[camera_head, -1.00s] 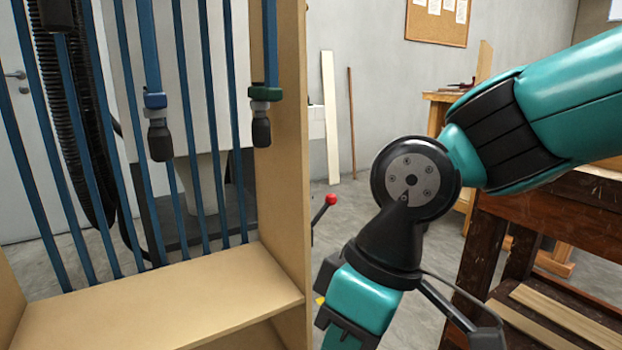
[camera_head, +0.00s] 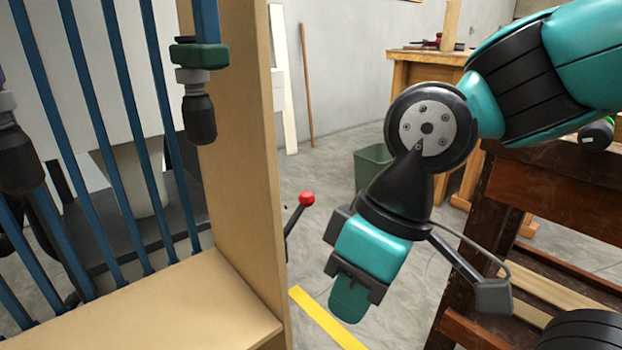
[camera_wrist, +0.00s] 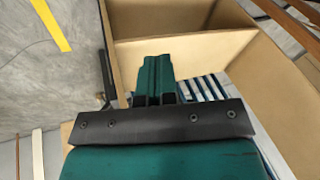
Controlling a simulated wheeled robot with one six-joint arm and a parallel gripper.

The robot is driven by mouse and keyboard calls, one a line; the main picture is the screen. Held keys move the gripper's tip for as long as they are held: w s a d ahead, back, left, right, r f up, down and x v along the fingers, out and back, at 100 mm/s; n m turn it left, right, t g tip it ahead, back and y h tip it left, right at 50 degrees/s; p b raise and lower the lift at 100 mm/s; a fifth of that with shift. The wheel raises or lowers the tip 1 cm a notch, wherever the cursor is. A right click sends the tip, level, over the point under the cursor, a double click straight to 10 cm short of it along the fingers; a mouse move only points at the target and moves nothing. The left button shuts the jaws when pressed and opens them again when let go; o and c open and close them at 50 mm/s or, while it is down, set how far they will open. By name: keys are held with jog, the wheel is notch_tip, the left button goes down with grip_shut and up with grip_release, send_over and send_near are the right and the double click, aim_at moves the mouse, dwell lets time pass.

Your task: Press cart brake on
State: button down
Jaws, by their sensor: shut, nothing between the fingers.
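A dark lever with a red ball knob (camera_head: 306,199) sticks up beside the right side panel of the wooden cart (camera_head: 238,150), leaning to the right. Its lower end is hidden behind the panel. I take it for the brake lever, but cannot tell its brake state. My gripper (camera_head: 347,302) points down, to the right of the panel and below the knob in the picture, apart from both. Its teal fingers are shut and empty. In the wrist view the closed fingers (camera_wrist: 156,75) show in front of the wooden cart (camera_wrist: 190,48); the red knob cannot be made out there.
Blue bar clamps (camera_head: 135,130) stand in the cart. A dark wooden workbench (camera_head: 560,190) is close on the right of my arm. A green bin (camera_head: 373,168) stands behind. A yellow floor stripe (camera_head: 322,318) crosses the grey floor between cart and bench.

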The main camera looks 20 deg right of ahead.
jog(key=w+d+r+n+p, duration=0.2)
jog(key=w+r+n+p, duration=0.2)
jog(key=w, duration=0.3)
jog(key=w+d+r+n+t+p, duration=0.1)
jog(key=w+d+r+n+p, duration=0.2)
jog(key=w+n+p, duration=0.4)
jog(key=w+d+r+n+p, duration=0.2)
jog(key=w+r+n+p, duration=0.3)
jog(key=w+p, duration=0.1)
jog(key=shift+w+d+r+n, duration=0.25)
jog(key=shift+w+d+n, duration=0.15)
jog(key=shift+w, duration=0.35)
jog(key=shift+a+f, duration=0.1)
jog(key=shift+f, duration=0.05)
jog(key=b, duration=0.2)
send_over(309, 198)
jog(key=s+a, duration=0.2)
notch_tip(309, 198, down, 10)
jog(key=shift+w+d+f+b, duration=0.4)
jog(key=shift+w+d+f, duration=0.6)
jog(key=shift+f, duration=0.2)
